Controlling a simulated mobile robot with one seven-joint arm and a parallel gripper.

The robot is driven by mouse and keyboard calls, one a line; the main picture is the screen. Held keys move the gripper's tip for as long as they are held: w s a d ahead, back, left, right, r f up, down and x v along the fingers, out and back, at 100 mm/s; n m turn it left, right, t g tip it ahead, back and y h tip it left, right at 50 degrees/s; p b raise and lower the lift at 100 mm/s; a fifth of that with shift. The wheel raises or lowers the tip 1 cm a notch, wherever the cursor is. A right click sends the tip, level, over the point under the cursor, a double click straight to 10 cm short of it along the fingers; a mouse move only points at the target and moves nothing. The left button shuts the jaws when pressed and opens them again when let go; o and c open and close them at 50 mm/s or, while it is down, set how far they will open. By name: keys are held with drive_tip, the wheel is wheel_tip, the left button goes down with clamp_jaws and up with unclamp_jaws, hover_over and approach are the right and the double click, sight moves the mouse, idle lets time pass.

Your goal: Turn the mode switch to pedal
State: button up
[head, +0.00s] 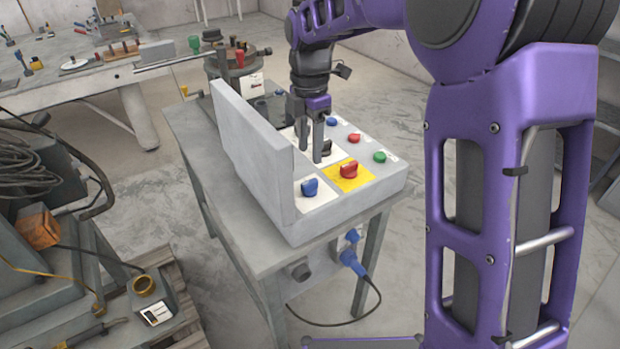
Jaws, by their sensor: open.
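The grey control box (394,189) stands on a metal table with its lid (240,145) raised at the left. Its face carries a blue rotary knob (310,187) on a white plate and a red rotary knob (348,170) on a yellow plate. A dark knob (327,147) shows beside my fingers, partly hidden by them. The labels are too small to read, so I cannot tell which knob is the mode switch. My gripper (312,150) points down over the dark knob, open, its fingers apart. I cannot tell whether they touch the knob.
Blue (331,122), red (354,138) and green (380,157) buttons line the box's right side. The raised lid stands close left of my gripper. A round turntable device (238,62) stands behind. A blue plug with cable (352,262) hangs at the front.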

sight(310, 181)
wheel_tip(310, 181, down, 9)
drive_tip(key=shift+f+b, duration=0.1)
drive_tip(key=shift+b, duration=0.55)
clamp_jaws()
